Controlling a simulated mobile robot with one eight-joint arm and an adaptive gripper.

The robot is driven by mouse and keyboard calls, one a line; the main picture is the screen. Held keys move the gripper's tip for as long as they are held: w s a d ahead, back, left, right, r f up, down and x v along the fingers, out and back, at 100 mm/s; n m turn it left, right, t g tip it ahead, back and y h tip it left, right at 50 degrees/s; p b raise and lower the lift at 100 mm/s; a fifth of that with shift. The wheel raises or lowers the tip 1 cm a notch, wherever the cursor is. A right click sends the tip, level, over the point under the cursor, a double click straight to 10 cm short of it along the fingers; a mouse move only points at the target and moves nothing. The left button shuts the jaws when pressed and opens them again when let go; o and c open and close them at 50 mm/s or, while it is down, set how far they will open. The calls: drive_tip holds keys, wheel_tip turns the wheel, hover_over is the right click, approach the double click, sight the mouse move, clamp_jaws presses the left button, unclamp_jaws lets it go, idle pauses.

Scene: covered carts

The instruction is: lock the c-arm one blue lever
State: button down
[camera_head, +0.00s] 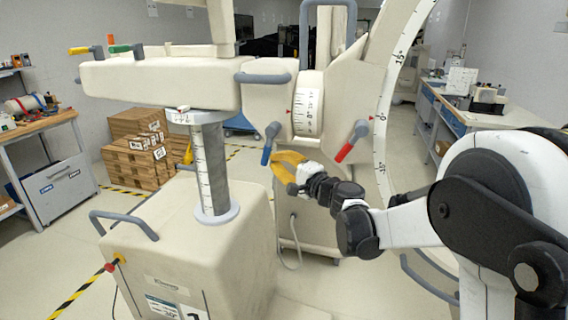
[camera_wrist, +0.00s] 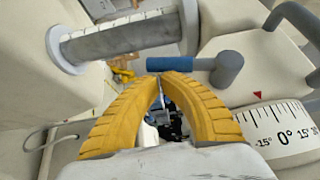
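The blue lever (camera_head: 267,150) hangs from a grey pivot on the front of the beige C-arm housing, its blue end pointing down and slightly left. In the wrist view the blue lever (camera_wrist: 170,64) lies across, just beyond my fingertips, with its grey pivot to the right. My gripper (camera_head: 279,161) with yellow fingers is right beside the lever's lower end in the head view. In the wrist view the fingertips of my gripper (camera_wrist: 160,76) come together with nothing seen between them. I cannot tell whether they touch the lever.
A red lever (camera_head: 345,152) sits to the right on the same housing, by the large C-arm ring (camera_head: 383,100). A grey handle (camera_head: 262,78) is above. The beige cart base (camera_head: 190,250) with its column stands at left. Boxes (camera_head: 135,145) are behind.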

drive_tip(key=shift+w+a, duration=0.15)
drive_tip(key=shift+a, duration=0.4)
drive_tip(key=shift+w+a, duration=0.15)
drive_tip(key=shift+a, duration=0.4)
